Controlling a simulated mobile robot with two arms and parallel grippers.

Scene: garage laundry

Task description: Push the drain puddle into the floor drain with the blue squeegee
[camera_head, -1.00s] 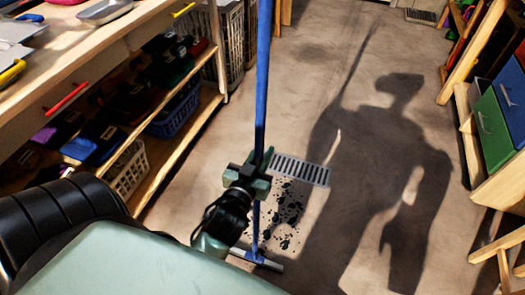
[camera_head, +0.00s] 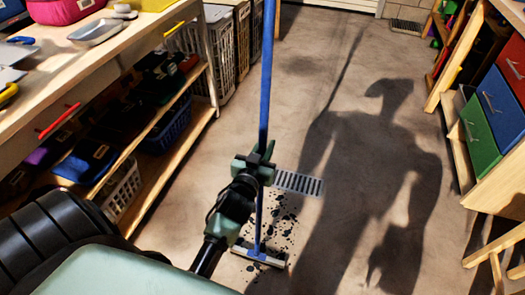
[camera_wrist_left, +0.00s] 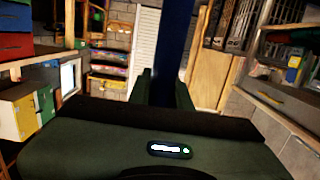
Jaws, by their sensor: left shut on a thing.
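My left gripper (camera_head: 256,170) is shut on the pole of the blue squeegee (camera_head: 266,80); its fingers also show around the pole in the left wrist view (camera_wrist_left: 165,88). The pole stands nearly upright, and the squeegee's wide pale head (camera_head: 258,258) is down at the floor. The drain puddle (camera_head: 282,222) is a scatter of dark spots and drops between the head and the floor drain (camera_head: 301,183), with a few spots beside and on the near side of the head. The drain is a slatted grate; its left end is hidden behind my gripper. My right gripper is not in view.
A wooden workbench (camera_head: 110,50) with a lower shelf, baskets and bins runs along the left. Drawers in red, blue and green (camera_head: 481,132) and wooden frames stand at the right. The concrete floor between is clear, with my shadow across it.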

